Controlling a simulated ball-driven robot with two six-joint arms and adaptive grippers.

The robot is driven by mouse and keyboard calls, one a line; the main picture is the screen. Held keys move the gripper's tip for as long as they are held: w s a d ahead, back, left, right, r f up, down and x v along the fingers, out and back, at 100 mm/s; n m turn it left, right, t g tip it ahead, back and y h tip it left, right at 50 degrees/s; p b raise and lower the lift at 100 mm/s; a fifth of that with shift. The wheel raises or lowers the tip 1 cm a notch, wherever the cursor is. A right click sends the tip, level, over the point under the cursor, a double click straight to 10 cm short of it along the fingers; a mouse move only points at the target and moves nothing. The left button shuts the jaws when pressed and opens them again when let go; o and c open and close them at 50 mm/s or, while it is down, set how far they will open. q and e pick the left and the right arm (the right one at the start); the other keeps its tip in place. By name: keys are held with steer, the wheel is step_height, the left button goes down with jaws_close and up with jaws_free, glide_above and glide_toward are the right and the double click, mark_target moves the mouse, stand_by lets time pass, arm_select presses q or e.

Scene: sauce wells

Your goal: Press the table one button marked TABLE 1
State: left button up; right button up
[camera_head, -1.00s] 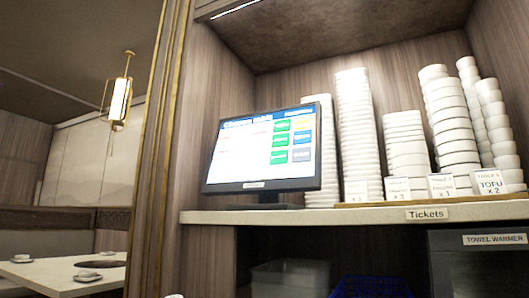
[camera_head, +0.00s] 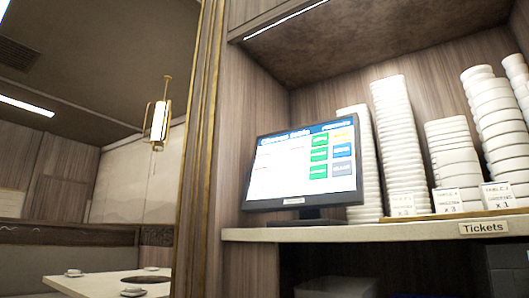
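A dark-framed monitor (camera_head: 304,165) stands on the shelf, a little right of the middle of the view. Its screen has a blue header, a white area and a grid of coloured buttons (camera_head: 331,155) at its right: several green, with yellow, blue and grey ones. The button lettering is too small to read, so I cannot tell which one is marked TABLE 1. Neither of my grippers shows in this view.
The shelf (camera_head: 350,232) carries a "Tickets" label (camera_head: 484,228), stacks of white dishes (camera_head: 400,140) and small ticket cards (camera_head: 447,201). A wooden post (camera_head: 200,150) stands left of the monitor. A dining table (camera_head: 75,286) with cups is at the lower left.

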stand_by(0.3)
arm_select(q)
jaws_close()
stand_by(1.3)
